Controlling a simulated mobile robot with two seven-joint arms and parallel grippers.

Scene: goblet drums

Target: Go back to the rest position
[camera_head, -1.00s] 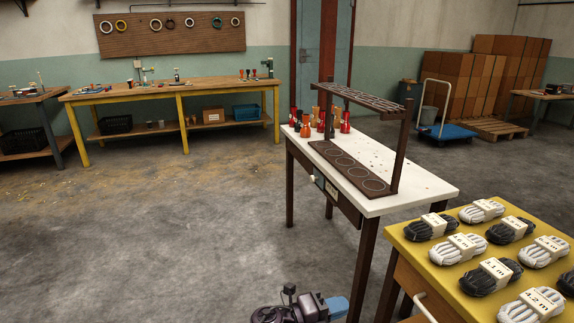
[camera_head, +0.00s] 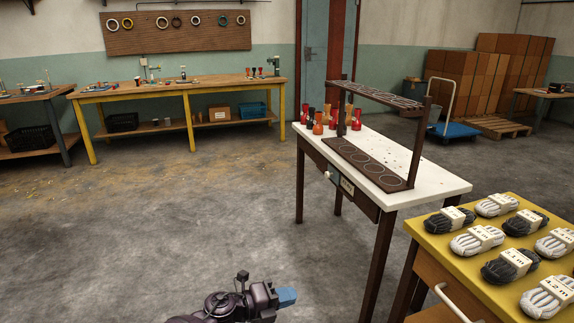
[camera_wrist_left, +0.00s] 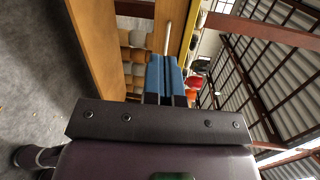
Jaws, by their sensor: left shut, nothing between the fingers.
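My left gripper (camera_head: 287,296) shows at the bottom of the head view, low over the bare floor and left of the white table (camera_head: 455,186). Its blue fingers are shut with nothing between them. In the left wrist view the fingers of the left gripper (camera_wrist_left: 166,76) lie side by side, with wooden furniture beyond them. My right gripper is not in either view.
Several goblet drums (camera_head: 318,122) and a dark rack (camera_head: 412,142) stand on the white table. A yellow table (camera_head: 433,226) with rope bundles (camera_head: 477,240) is at the lower right. The floor (camera_head: 190,235) in the middle is clear.

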